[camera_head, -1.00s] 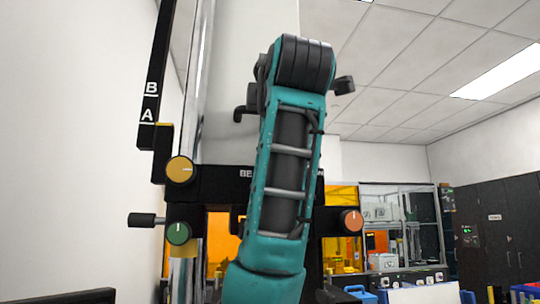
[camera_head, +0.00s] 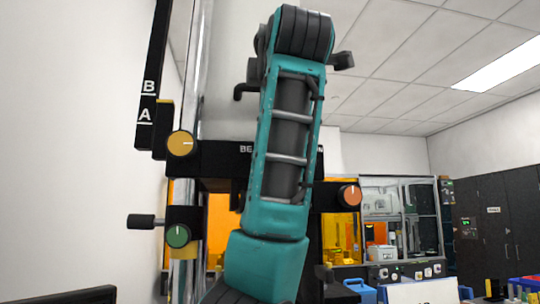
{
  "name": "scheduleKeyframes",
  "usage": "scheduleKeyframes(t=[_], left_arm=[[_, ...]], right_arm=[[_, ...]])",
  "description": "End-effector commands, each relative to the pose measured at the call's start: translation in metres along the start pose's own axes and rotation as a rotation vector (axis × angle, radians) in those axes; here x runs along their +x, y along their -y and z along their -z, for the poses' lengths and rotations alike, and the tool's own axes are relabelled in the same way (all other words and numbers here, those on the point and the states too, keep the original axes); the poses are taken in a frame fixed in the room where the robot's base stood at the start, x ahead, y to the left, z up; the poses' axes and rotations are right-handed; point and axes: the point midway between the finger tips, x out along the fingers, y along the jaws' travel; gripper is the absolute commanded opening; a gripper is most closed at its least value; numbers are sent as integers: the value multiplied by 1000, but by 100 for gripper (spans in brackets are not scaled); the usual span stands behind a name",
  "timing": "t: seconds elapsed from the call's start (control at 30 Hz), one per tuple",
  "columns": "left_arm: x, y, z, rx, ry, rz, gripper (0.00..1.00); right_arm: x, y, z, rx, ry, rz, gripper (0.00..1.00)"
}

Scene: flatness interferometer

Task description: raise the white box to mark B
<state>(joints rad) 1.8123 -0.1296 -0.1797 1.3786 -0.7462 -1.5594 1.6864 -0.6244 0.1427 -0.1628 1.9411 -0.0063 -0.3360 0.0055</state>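The white box (camera_head: 229,60) stands behind my teal arm, with its top cut off by the frame and its middle hidden. A black handle (camera_head: 243,91) shows left of the arm, another (camera_head: 342,61) right of it. Below it is a black crossbar (camera_head: 217,157) with a yellow knob (camera_head: 180,143) and an orange knob (camera_head: 349,195). A black scale (camera_head: 152,80) at left bears mark B (camera_head: 149,87) and, below it, mark A (camera_head: 145,114). The pointer block (camera_head: 163,129) beside the scale has its yellow-edged top above A's line, slightly below B's line. Neither gripper shows.
A green knob (camera_head: 177,236) with a black side handle (camera_head: 145,221) sits low on the metal column (camera_head: 193,100). Behind are orange-windowed cabinets (camera_head: 340,230), dark lockers (camera_head: 495,222) and a blue box (camera_head: 359,290). The upper right is open room.

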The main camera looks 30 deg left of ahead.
Motion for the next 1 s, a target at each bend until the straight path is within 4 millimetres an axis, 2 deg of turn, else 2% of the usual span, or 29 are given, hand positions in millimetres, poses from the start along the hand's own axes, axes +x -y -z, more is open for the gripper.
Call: scheduleKeyframes(t=[1.0], left_arm=[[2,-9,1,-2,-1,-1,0]], right_arm=[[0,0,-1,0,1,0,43]])
